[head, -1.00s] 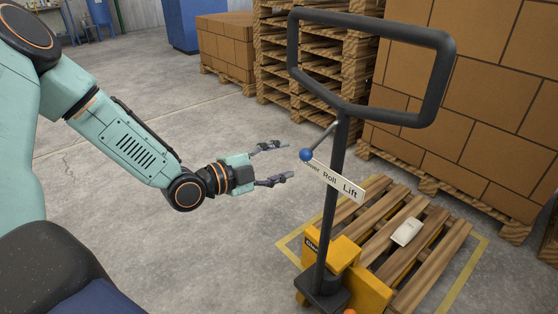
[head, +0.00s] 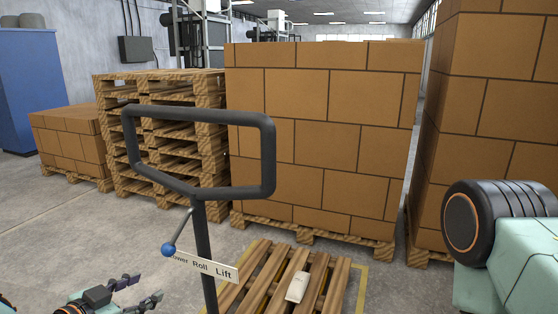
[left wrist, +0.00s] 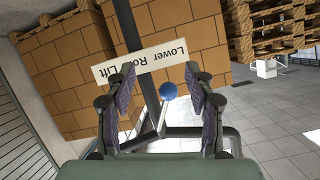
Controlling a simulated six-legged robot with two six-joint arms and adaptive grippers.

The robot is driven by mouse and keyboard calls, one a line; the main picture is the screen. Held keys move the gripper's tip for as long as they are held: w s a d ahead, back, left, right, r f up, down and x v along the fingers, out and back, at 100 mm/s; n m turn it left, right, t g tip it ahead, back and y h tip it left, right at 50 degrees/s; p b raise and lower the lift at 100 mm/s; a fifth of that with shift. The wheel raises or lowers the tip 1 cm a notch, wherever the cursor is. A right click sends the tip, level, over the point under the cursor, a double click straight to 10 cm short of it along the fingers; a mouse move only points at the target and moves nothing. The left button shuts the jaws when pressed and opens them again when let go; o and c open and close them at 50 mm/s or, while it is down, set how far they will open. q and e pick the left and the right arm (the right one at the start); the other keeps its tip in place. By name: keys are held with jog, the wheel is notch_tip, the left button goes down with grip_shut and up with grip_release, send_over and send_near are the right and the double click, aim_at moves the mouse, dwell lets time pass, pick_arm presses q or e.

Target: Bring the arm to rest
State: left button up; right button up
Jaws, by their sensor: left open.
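My left gripper (head: 140,290) is low at the left of the head view, open and empty. It is left of the pallet jack's black handle (head: 268,160) and apart from it. In the left wrist view, the lever's blue knob (left wrist: 169,90) shows beyond and between the open fingers. The knob also shows in the head view (head: 168,250), beside the white "Lower Roll Lift" sign (head: 215,266). Part of my right arm (head: 510,262) shows at the right edge; its gripper is out of view.
A wooden pallet (head: 258,272) with a small white object (head: 297,287) on it lies behind the jack. Tall carton stacks (head: 320,130) and piled empty pallets (head: 160,90) stand behind. Bare floor (head: 60,240) is at the left.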

pick_arm(q)
jog(key=s+d+f+n+g+y, duration=0.1)
jog(key=s+d+f+n+g, duration=0.1)
jog(key=s+f+n+g, duration=0.35)
jog(key=s+d+f+n+g+y, duration=0.1)
jog(key=s+d+f+n+g, duration=0.15)
jog(key=s+f, duration=0.65)
jog(key=s+d+f+g+y, duration=0.1)
jog(key=s+f+g, duration=0.1)
jog(key=s, duration=0.7)
jog(key=s+f+g+y, duration=0.1)
jog(key=s+f, duration=0.3)
jog(key=s, duration=0.5)
jog(key=shift+s+d+f+g, duration=0.15)
jog(key=shift+s+d+g, duration=0.25)
jog(key=shift+g, duration=0.5)
pick_arm(e)
jog(key=shift+w, duration=0.15)
